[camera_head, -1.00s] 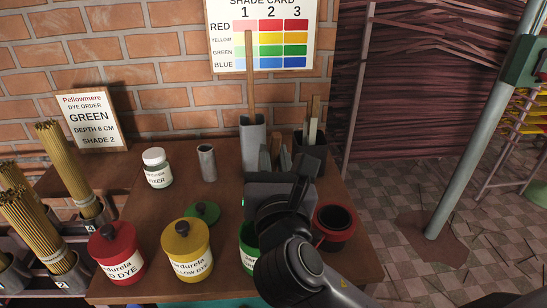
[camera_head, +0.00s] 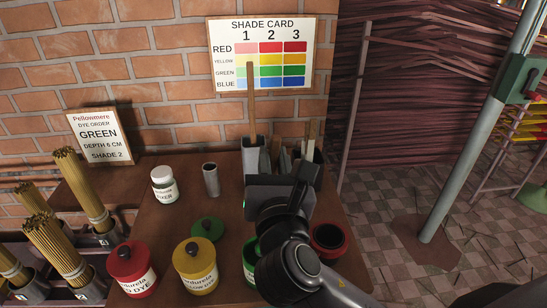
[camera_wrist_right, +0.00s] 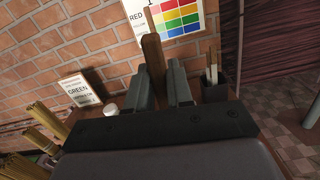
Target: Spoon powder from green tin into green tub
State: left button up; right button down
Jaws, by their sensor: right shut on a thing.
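The green tin (camera_head: 249,265) stands at the table's front, its lower right side hidden by my right arm. A round green lid (camera_head: 207,229) lies behind the yellow tin. My right gripper (camera_head: 282,160) is over the back right of the table, behind the green tin. It is shut on a slim wooden handle (camera_wrist_right: 152,65), which stands upright between the fingers in the right wrist view. I take it for the spoon's handle; its bowl is hidden. I cannot make out a separate green tub, and the powder is hidden. My left gripper is not in view.
Red (camera_head: 131,270) and yellow (camera_head: 195,265) lidded tins stand left of the green tin. A dark red open pot (camera_head: 328,239) is to its right. A white jar (camera_head: 164,185) and a metal tube (camera_head: 211,180) stand behind. Stick bundles (camera_head: 82,192) fill the left.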

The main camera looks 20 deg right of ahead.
aim_at(274, 137)
jog(key=shift+r+b, duration=0.35)
jog(key=shift+r, duration=3.45)
